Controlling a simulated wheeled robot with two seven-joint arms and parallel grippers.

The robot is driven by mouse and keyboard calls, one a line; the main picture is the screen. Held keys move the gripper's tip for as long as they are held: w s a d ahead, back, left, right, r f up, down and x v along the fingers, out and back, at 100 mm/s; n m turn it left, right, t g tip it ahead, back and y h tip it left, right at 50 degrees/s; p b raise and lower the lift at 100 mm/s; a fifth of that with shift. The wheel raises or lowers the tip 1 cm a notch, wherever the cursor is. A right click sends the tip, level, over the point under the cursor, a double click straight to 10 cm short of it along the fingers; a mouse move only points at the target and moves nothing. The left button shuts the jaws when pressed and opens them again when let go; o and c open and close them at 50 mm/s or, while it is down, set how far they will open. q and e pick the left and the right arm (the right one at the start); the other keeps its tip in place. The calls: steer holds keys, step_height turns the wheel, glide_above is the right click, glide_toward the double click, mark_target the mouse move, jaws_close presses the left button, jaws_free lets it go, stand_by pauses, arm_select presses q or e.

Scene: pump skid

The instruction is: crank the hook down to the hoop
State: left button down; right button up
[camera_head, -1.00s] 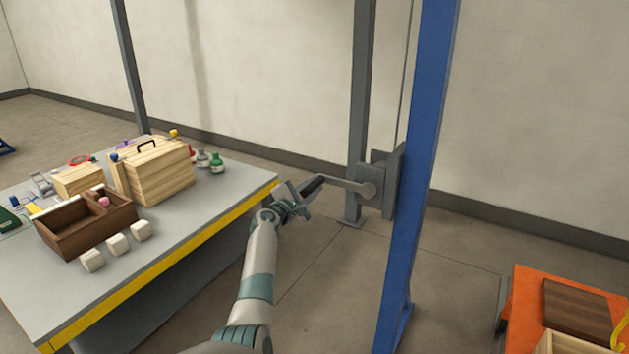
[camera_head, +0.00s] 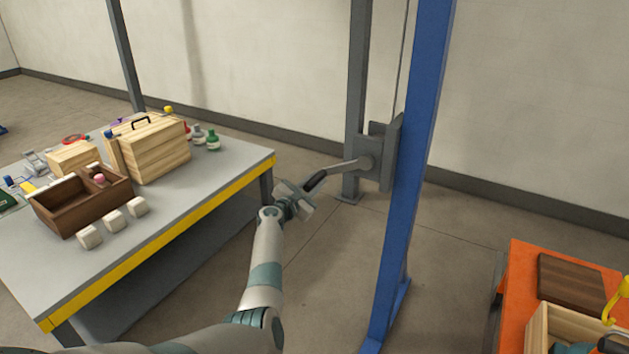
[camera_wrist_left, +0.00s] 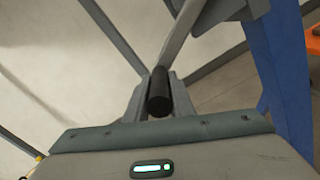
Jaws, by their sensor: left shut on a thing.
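The crank's black handle (camera_head: 316,180) sits at the end of a grey crank arm (camera_head: 342,167), which slopes down to the left from the winch hub on a grey post. My left gripper (camera_head: 308,188) is shut on this handle. In the left wrist view the black handle (camera_wrist_left: 158,98) lies between the fingers, and the crank arm (camera_wrist_left: 178,40) runs up from it. A yellow hook-shaped piece (camera_head: 616,300) shows at the right edge, above a wooden crate. I cannot make out the hoop clearly. My right gripper is out of view.
A blue post (camera_head: 415,150) stands just right of the winch plate (camera_head: 388,155). A grey table (camera_head: 190,215) with boxes and white cubes is at left. An orange table (camera_head: 520,270) bears a brown board (camera_head: 580,280) and the crate (camera_head: 540,325). Open floor lies between.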

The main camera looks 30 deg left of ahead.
arm_select(q)
steer(key=shift+f, duration=0.1)
steer(key=c, duration=1.5)
jaws_free()
steer(key=shift+c, duration=0.2)
steer(key=shift+s, duration=0.8)
steer(key=s, duration=1.5)
steer(key=shift+s+a, duration=0.25)
steer(key=shift+s, duration=0.15)
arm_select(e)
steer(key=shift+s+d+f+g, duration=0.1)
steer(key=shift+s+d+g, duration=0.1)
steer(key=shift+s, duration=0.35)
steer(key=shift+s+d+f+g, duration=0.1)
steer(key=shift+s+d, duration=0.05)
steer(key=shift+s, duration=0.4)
